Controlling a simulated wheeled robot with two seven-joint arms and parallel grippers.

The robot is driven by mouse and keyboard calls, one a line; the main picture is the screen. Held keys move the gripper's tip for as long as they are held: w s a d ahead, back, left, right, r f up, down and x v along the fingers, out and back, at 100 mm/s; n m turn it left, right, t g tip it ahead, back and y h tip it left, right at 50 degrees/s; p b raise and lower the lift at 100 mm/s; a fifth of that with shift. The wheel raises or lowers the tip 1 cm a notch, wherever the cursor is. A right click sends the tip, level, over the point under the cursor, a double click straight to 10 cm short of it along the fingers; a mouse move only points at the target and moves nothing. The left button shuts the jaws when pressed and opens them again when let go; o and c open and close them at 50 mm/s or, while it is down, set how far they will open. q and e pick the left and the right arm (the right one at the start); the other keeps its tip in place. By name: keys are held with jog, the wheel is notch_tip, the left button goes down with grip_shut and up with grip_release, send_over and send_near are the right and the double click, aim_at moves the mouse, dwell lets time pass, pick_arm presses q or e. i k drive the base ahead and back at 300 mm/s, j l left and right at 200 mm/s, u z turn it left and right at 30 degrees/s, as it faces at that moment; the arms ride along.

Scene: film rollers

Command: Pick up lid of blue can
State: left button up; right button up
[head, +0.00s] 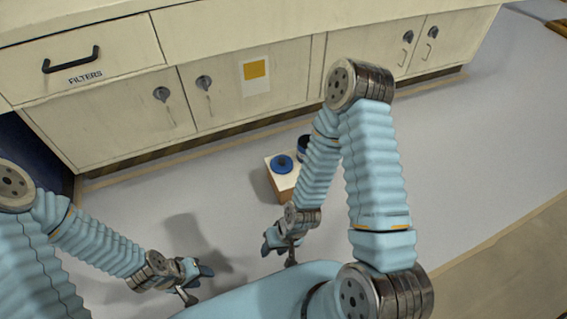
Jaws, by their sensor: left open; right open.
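A round blue piece with a dark centre (282,163) is on a small white-topped box on the floor. It looks like a lid, but I cannot tell whether it lies flat or caps a can. A dark blue can-like object (303,143) stands just behind it, partly hidden by my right arm. My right gripper (279,256) is open and empty, in front of and below the box in the picture, apart from it. My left gripper (198,284) is open and empty, further left and lower, well away from the box.
The small box (285,181) has a white top and brown sides, its right part hidden by my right arm. Cream cabinets (240,95) with a drawer marked FILTERS (85,77) stand behind it. The grey floor around the box is mostly clear.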

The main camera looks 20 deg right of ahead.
aim_at(280, 164)
jog(key=i+j+z, duration=0.4)
jog(key=j, duration=0.25)
jog(key=i+j+z, duration=0.15)
jog(key=i+j, duration=0.15)
jog(key=i+j+z, duration=0.2)
jog(key=j, duration=0.25)
